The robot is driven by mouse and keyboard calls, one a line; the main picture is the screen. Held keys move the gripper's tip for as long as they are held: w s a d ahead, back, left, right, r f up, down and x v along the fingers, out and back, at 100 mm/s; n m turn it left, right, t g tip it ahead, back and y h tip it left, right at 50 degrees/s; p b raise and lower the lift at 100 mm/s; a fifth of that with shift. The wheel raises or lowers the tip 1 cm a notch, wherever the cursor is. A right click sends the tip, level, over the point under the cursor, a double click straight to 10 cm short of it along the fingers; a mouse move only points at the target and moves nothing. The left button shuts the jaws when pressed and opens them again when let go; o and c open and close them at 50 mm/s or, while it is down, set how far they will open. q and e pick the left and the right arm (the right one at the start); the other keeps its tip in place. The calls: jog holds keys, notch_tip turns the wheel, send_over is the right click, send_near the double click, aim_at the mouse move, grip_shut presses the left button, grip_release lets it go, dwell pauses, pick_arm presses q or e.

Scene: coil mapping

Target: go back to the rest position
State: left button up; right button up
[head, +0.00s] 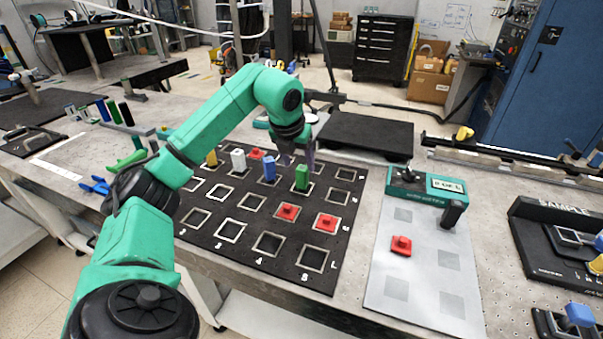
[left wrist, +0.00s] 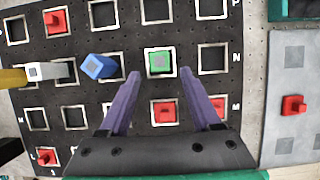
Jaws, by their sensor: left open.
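My left gripper (head: 298,158) is open above the black board (head: 205,237) with square frames. In the left wrist view its purple fingers (left wrist: 159,76) are apart, with the green block (left wrist: 160,62) visible between and beyond their tips. The green block (head: 302,177) stands upright in one frame, and nothing is held. A blue block (head: 269,170), a white block (head: 238,160) and a yellow block (head: 212,156) stand in a row to its left. Red pieces (head: 288,211) and (head: 326,223) sit in nearer frames. My right gripper is not in view.
A black plate (head: 367,135) lies behind the board. Blue-handled pliers (head: 95,185) lie at left. Several board frames are empty.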

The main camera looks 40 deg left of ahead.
pick_arm(q)
jog(key=v, duration=0.5)
